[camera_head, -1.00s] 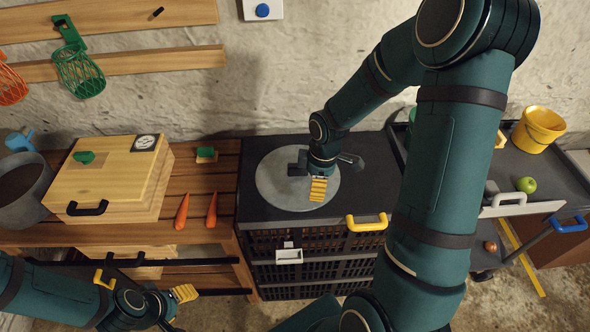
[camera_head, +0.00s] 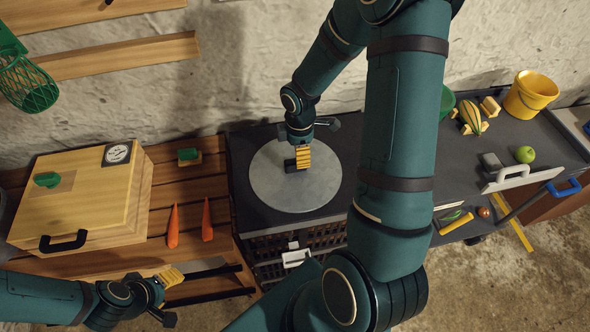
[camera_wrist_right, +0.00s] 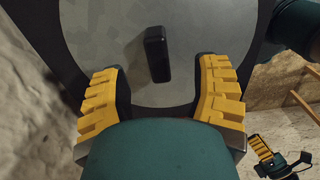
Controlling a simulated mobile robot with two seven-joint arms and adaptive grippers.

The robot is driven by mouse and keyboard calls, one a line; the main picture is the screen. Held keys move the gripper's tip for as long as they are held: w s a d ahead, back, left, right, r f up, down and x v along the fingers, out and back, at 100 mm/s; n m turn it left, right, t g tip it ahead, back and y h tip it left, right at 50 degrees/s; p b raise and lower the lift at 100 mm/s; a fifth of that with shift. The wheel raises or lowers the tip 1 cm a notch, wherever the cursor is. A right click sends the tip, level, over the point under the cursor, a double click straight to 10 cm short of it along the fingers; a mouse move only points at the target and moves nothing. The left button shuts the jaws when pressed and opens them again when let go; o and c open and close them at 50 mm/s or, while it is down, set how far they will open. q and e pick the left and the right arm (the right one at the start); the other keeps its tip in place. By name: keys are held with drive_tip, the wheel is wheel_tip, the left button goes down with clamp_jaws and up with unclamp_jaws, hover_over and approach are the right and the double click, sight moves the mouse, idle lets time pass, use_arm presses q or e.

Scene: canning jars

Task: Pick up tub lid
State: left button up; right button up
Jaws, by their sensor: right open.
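The tub lid (camera_head: 275,190) is a flat grey disc with an upright black handle (camera_wrist_right: 157,55) on it. It lies on the black top of a crate-like unit in the middle of the head view. My right gripper (camera_head: 303,157) is over the lid by the handle. In the right wrist view the lid (camera_wrist_right: 100,35) fills the top, and the gripper's yellow-padded fingers (camera_wrist_right: 160,88) are spread, with the handle ahead of the gap between them. The lower part of the handle is partly hidden in the head view. My left gripper (camera_head: 165,297) is open and empty at the lower left.
A wooden box (camera_head: 75,195) and two carrots (camera_head: 172,227) are on the slatted table to the left. To the right, a yellow bucket (camera_head: 530,95), a green apple (camera_head: 525,154) and a striped gourd (camera_head: 471,117) stand on a dark counter. My right arm covers part of the counter.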

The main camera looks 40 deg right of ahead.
sight(295, 165)
drive_tip(key=f, duration=0.5)
drive_tip(key=shift+w+a+f+b, duration=0.25)
drive_tip(key=shift+w+a+b, duration=0.1)
drive_tip(key=shift+f, duration=0.55)
drive_tip(key=shift+o, duration=0.2)
clamp_jaws()
